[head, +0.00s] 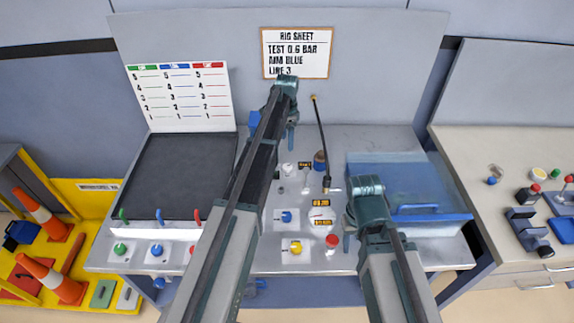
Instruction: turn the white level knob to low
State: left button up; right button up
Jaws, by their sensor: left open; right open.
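A small white knob (287,168) stands on the grey bench panel, just right of my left forearm; I take it to be the level knob. It is too small to read its pointer or any low mark. My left gripper (291,143) hangs down from the wrist, behind and above the white knob, apart from it as far as I can see. It is open and seems empty. My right gripper (347,247) points down at the front right of the panel, right of the red button. It is open, with its fingers partly hidden by my arm.
A blue knob (286,216), a yellow knob (295,247) and a red button (332,240) sit nearby. A black hose with a brass end (321,140) rises behind. A blue-lidded bin (400,190) is right; a dark board (180,175) is left.

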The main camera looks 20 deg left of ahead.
aim_at(287, 166)
pick_arm(q)
notch_tip(287, 166, down, 14)
jog(key=b, duration=1.3)
jog(key=shift+r, duration=0.2)
pick_arm(e)
notch_tip(287, 166, down, 14)
jog(key=shift+r, duration=0.2)
pick_arm(q)
jog(key=shift+r, duration=0.1)
grip_shut()
